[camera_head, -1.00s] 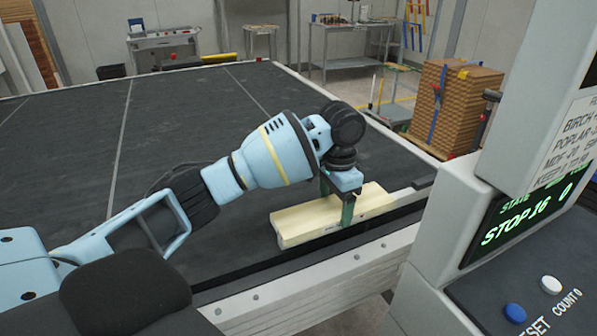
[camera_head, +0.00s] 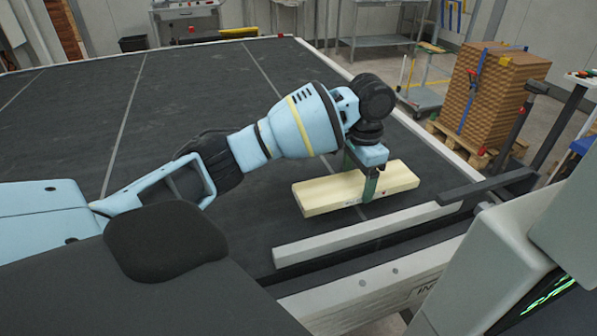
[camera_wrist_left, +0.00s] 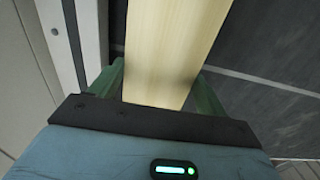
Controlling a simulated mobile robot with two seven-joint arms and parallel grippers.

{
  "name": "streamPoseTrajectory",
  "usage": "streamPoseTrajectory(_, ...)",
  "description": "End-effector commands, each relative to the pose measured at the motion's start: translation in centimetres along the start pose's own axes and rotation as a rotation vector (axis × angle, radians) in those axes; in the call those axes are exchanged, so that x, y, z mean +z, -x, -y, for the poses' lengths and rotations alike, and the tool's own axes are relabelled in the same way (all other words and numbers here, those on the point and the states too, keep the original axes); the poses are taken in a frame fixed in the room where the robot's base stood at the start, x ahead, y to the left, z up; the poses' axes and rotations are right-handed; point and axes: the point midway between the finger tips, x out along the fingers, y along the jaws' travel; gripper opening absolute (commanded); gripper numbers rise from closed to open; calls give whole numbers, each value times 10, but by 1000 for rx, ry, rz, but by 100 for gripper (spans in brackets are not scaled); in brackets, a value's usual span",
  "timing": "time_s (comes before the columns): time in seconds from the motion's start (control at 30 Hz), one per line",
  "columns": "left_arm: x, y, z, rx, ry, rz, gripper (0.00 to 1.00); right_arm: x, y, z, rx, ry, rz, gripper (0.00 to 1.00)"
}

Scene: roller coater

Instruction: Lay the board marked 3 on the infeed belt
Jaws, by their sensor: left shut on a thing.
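My left gripper (camera_head: 369,187) is shut on a pale wooden board (camera_head: 325,194), with one green finger seen on its near side. The board lies roughly level over the dark surface; I cannot tell whether it touches. Its near edge has a small mark that I cannot read as a number. In the left wrist view the board (camera_wrist_left: 175,45) runs away from between the green fingers (camera_wrist_left: 160,88). A dark surface with pale lines (camera_head: 240,130) spreads beneath and beyond the board. I cannot tell for sure which part is the infeed belt. My right gripper is not in view.
A grey bar (camera_head: 350,238) lies on the near side of the board, with a dark strip beside it. The machine housing (camera_head: 500,255) stands at lower right. A strapped brown stack (camera_head: 500,95) stands on a pallet beyond. The dark surface is clear at the far left.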

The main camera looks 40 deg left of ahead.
Motion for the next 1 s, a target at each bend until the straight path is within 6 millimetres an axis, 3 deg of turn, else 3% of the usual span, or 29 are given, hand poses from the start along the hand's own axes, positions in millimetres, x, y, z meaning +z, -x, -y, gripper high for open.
streamPoseTrajectory(0.53, 78, -9, 91, -2, 5, 1, 43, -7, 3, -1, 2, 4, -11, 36)
streamPoseTrajectory(1.0, 97, -13, 114, -1, 4, 0, 43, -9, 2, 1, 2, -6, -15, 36)
